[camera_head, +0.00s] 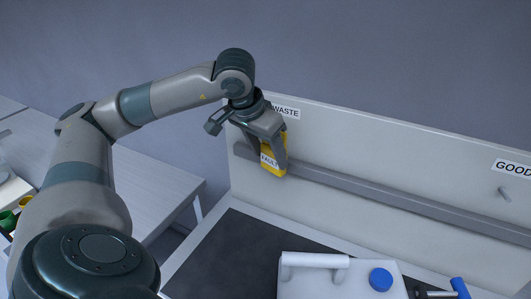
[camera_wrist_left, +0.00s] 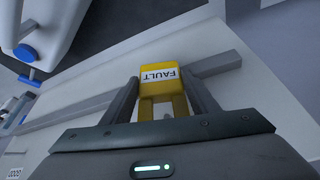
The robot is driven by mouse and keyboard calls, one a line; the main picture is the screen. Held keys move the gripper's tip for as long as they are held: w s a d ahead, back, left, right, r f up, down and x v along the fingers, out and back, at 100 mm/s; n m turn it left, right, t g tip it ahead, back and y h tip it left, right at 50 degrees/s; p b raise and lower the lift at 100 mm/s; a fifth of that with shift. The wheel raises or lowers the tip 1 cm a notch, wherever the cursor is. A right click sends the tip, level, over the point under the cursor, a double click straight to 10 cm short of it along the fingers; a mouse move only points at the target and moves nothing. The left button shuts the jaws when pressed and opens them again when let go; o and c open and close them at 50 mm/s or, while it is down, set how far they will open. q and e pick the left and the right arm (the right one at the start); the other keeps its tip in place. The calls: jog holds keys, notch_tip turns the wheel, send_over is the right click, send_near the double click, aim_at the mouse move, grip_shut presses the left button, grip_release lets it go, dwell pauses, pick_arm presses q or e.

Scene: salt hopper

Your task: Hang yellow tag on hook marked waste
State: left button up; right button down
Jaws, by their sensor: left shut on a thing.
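The yellow tag (camera_head: 273,164) with a white FAULT label is held in my left gripper (camera_head: 272,146), in front of the back panel below the WASTE sign (camera_head: 286,111). In the left wrist view the tag (camera_wrist_left: 160,92) sits between the two fingers of my left gripper (camera_wrist_left: 162,100), with an opening in its yellow frame near the palm. The hook under the WASTE sign is hidden behind the gripper and tag. I cannot tell whether the tag touches it. My right gripper is not in view.
A GOOD sign (camera_head: 514,168) with a bare peg (camera_head: 504,194) is at the right of the panel. A grey rail (camera_head: 380,192) runs along the panel. Below are a dark mat (camera_head: 232,250), a white container with a blue knob (camera_head: 380,279) and a blue-handled tool (camera_head: 460,288).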

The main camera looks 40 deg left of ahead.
pick_arm(q)
jog(key=shift+w+a+p, duration=0.2)
jog(key=shift+w+p, duration=0.1)
jog(key=shift+w, duration=0.25)
jog(key=shift+w+a+p, duration=0.2)
jog(key=shift+w+p, duration=0.05)
jog(key=shift+w, duration=0.3)
jog(key=shift+w+f+b, duration=0.1)
jog(key=shift+f+b, duration=0.05)
jog(key=shift+b, duration=0.15)
jog(key=shift+w+f, duration=0.1)
jog(key=shift+w, duration=0.15)
jog(key=c, duration=0.5)
jog(key=shift+a+b, duration=0.1)
jog(key=shift+b, duration=0.35)
jog(key=shift+w, duration=0.2)
